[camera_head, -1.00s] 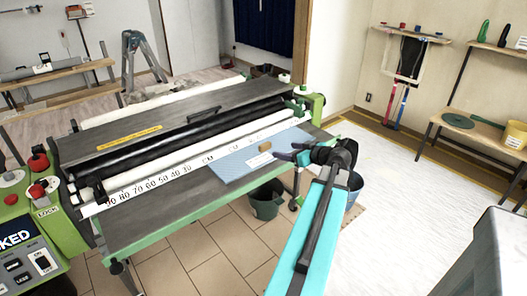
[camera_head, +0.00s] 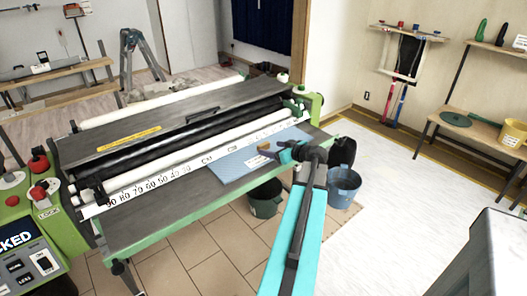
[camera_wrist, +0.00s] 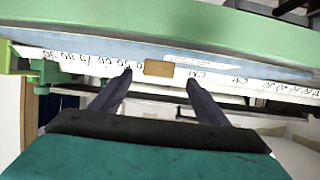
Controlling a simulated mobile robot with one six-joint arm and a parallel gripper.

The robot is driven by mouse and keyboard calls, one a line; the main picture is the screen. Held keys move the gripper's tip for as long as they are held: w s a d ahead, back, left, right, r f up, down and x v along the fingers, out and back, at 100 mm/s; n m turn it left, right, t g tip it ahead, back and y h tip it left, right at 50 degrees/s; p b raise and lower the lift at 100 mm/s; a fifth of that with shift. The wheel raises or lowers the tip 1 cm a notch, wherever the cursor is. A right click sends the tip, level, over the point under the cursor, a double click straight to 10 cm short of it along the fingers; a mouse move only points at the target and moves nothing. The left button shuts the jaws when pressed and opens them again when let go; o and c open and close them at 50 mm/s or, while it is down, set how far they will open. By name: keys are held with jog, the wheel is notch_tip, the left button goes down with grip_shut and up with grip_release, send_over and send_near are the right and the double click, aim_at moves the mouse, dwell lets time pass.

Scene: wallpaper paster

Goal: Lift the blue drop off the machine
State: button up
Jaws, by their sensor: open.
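The blue drop (camera_head: 240,166) is a flat light-blue sheet lying on the right part of the machine's front table (camera_head: 150,212). A small tan block (camera_head: 264,147) and a white label are on it. My gripper (camera_head: 276,152) is at the sheet's right end, close to the block. In the wrist view, the open fingers (camera_wrist: 158,77) point toward the tan block (camera_wrist: 158,68), which appears between their tips with the blue drop (camera_wrist: 100,47) behind as a thin band. Nothing is between the fingers that I can see held. Whether they touch the sheet cannot be told.
The machine's rollers and numbered white ruler (camera_head: 150,182) run behind the sheet. A dark bucket (camera_head: 265,199) and a blue-grey bucket (camera_head: 342,187) stand on the floor near my arm. Red knobs (camera_head: 38,191) are at the left.

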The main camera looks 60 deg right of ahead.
aim_at(265, 146)
jog(key=shift+w+d+f+p, duration=0.1)
jog(key=shift+w+d+p, duration=0.1)
jog(key=shift+w+p, duration=0.15)
jog(key=shift+w+d+f+p, duration=0.1)
jog(key=shift+w+d+p, duration=0.1)
jog(key=shift+w, duration=0.25)
jog(key=shift+p+x, duration=0.55)
jog(key=shift+x, duration=1.1)
jog(key=c, duration=1.2)
